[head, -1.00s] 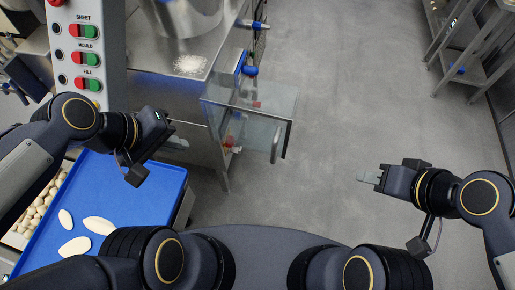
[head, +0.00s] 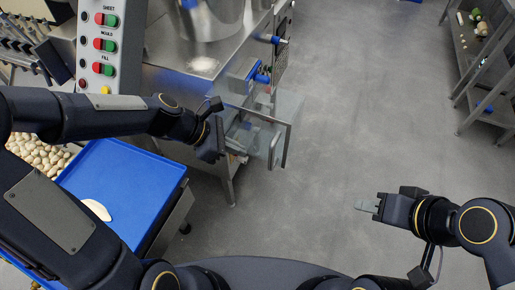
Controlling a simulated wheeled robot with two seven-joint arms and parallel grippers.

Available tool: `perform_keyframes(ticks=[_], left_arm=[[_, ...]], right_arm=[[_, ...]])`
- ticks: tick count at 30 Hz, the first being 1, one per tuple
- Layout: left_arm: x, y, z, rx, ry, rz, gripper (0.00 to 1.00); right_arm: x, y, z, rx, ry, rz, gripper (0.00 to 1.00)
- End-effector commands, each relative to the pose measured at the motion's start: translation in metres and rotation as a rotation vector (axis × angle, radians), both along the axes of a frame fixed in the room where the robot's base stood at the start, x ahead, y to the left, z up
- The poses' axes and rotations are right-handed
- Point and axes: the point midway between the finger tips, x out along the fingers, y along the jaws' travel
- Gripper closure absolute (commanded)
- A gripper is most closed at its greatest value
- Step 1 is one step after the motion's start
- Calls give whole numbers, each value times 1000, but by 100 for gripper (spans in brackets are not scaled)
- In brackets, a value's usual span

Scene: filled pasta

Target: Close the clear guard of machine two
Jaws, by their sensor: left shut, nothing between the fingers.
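The clear guard (head: 289,108) is a see-through panel with a grey edge and an upright handle (head: 275,150). It stands out from the side of the steel machine (head: 175,90), swung open over the aisle. No machine number is readable. My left gripper (head: 236,153) is shut and empty, at the near left side of the guard and left of its handle. It hides part of the guard's lower area, and I cannot tell whether it touches the panel. My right gripper (head: 367,206) is over bare floor, well right of the guard; its finger gap is not clear.
A control panel (head: 103,45) with red and green buttons stands at the upper left. A blue tray (head: 120,170) with a pale dough piece is below my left arm. A steel shelf rack (head: 470,85) stands at the right. The grey floor (head: 350,110) between is clear.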

Motion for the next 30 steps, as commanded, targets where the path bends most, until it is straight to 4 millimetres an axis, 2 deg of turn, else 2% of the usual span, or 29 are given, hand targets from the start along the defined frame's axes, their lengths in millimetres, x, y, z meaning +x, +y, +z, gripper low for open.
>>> perform_keyframes(ticks=[3,7,12,30], left_arm=[[3,-17,-19,-1,5,-4,100],[8,-37,-13,0,0,-4,100],[11,-51,-14,0,-1,-3,100],[15,-54,-14,1,-2,12,100]], right_arm=[[0,0,-3,0,0,0,64],[0,0,5,0,0,0,64],[0,0,7,0,0,0,64],[0,0,9,0,0,0,64]])
